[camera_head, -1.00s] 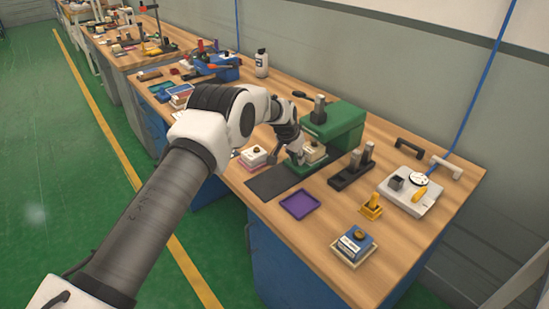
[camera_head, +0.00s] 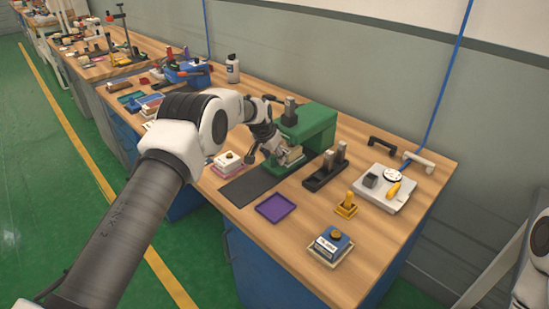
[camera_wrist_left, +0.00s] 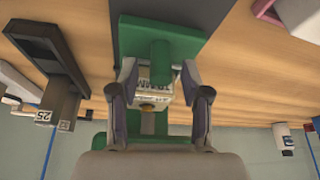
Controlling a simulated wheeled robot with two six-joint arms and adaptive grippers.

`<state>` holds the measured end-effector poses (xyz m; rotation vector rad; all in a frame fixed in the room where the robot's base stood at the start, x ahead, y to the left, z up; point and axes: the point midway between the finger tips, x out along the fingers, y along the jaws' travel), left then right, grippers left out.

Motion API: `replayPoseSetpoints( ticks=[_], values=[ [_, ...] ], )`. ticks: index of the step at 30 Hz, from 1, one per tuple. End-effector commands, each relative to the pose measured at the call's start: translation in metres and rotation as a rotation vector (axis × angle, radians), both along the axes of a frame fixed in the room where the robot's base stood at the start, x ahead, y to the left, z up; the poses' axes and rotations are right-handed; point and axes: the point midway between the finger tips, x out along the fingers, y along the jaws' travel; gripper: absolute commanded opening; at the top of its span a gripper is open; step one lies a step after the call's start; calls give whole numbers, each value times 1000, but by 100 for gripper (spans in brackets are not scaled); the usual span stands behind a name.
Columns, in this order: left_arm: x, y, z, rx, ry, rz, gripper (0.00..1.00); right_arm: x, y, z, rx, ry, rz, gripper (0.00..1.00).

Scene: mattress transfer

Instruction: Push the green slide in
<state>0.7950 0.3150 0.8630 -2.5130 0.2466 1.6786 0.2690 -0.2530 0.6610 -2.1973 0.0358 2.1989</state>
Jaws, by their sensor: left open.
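The green slide (camera_head: 279,170) sits at the mouth of the green press housing (camera_head: 318,122), at the end of a dark mat. A pale labelled block (camera_head: 296,155) rides on it, partly hidden by my left gripper (camera_head: 281,155). In the left wrist view, the slide's plate (camera_wrist_left: 195,42) and its upright green post (camera_wrist_left: 160,62) show. My left gripper (camera_wrist_left: 158,88) is open, with its fingers on either side of the post and block. Whether the fingers touch them I cannot tell. My right gripper is out of view.
The dark mat (camera_head: 246,188) is bare in front of the slide. A purple tray (camera_head: 275,208), a black twin-post fixture (camera_head: 325,172), a yellow holder (camera_head: 346,206) and a blue box (camera_head: 332,242) stand to the right. A white block with a knob (camera_head: 227,161) is on the left.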

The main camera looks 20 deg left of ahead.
Motion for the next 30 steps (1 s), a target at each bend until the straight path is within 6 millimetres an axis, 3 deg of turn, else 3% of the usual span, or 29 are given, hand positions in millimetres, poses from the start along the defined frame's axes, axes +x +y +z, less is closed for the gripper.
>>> replayPoseSetpoints(
  ticks=[12,16,30],
  values=[
    [-35,7,89,-1,-2,0,47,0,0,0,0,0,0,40],
    [-39,8,99,-1,-1,0,47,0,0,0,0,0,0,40],
    [-39,8,102,-1,-1,0,47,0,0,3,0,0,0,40]
  ],
)
